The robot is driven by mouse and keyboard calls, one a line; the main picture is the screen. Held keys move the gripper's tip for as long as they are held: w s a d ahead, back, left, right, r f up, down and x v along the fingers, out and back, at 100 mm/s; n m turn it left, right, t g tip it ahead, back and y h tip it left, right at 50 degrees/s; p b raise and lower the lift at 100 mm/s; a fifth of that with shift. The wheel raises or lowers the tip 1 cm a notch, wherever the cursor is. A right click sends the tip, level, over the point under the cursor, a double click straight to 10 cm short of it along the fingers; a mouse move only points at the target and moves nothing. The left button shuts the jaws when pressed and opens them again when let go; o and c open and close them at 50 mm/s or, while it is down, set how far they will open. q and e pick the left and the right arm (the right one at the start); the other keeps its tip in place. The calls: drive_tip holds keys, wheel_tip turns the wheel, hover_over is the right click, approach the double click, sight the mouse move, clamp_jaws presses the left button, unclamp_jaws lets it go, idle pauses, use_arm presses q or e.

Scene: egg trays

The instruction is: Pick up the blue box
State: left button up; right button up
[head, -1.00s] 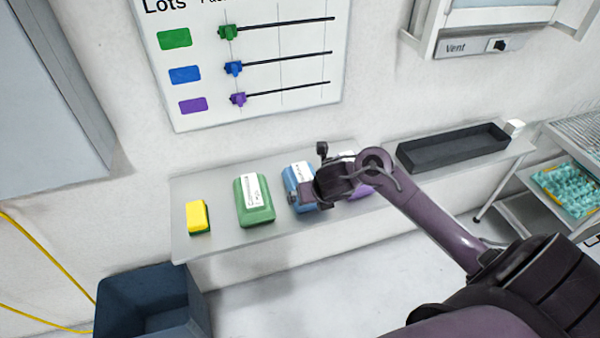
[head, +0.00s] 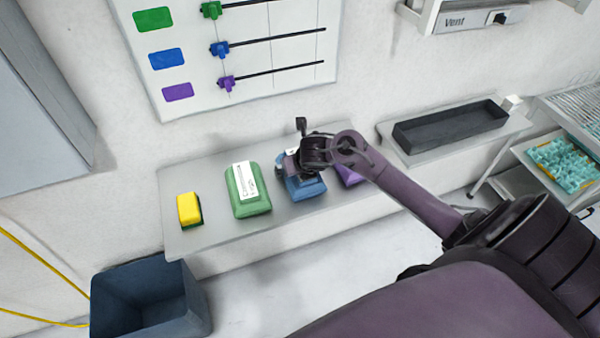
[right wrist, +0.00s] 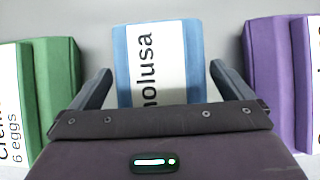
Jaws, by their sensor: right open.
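The blue box (head: 307,188) sits on the grey shelf, with its upper part hidden behind my right gripper in the head view. In the right wrist view the blue box (right wrist: 127,62) has a white label and lies between the two open fingers. My right gripper (right wrist: 160,84) is open, its fingers on either side of the box with gaps visible. In the head view my right gripper (head: 290,165) is over the box. I cannot tell whether it touches it. My left gripper is not in view.
A green box (head: 246,203) stands left of the blue box and a purple box (head: 349,177) right of it. A yellow sponge (head: 189,208) lies at the shelf's left. A dark tray (head: 450,134) is on the right. A blue bin (head: 150,295) stands below.

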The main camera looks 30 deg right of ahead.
drive_tip(key=shift+s, duration=0.1)
drive_tip(key=c, duration=0.9)
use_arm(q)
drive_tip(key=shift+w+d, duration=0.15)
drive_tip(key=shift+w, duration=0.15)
use_arm(e)
drive_tip(key=shift+r, duration=0.1)
drive_tip(key=shift+c, duration=0.7)
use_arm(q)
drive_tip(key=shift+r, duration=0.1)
